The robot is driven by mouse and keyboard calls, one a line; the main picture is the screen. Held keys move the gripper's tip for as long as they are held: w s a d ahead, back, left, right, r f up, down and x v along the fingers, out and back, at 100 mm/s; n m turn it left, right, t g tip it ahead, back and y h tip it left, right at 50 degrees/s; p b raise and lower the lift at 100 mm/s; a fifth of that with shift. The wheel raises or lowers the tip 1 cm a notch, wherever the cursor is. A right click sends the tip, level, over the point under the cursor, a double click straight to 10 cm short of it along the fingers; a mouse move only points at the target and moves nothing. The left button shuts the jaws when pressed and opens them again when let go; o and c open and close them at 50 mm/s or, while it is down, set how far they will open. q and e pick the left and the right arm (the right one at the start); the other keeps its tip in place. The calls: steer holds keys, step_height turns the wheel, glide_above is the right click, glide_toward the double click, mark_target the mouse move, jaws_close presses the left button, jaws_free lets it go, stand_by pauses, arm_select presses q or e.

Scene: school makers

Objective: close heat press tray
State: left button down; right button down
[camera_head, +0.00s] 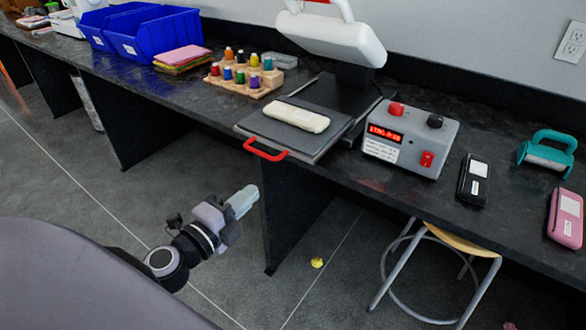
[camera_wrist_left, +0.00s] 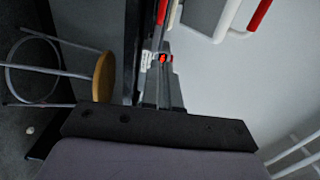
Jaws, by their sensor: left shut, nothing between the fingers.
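The heat press tray (camera_head: 262,128) is a flat dark grey plate that sticks out past the front edge of the bench. It has a red handle (camera_head: 265,151) at its front. A folded cream cloth (camera_head: 292,115) lies on it. The white upper part of the press (camera_head: 333,40) is raised above and behind the tray. My left gripper (camera_head: 246,198) is below bench height, in front of the bench and a little below and left of the handle. It is shut, empty and apart from the handle. My right gripper is not in view.
A grey control box (camera_head: 408,140) with red and black knobs stands right of the tray. A stool (camera_head: 440,250) is under the bench at right. Open floor lies in front.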

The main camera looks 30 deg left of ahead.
arm_select(q)
steer(key=p, duration=0.3)
glide_toward(296, 153)
steer(key=w, duration=0.7)
steer(key=shift+d, duration=0.2)
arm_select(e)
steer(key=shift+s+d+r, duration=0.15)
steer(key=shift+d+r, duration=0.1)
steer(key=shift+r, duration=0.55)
arm_select(q)
steer(key=shift+w, duration=0.1)
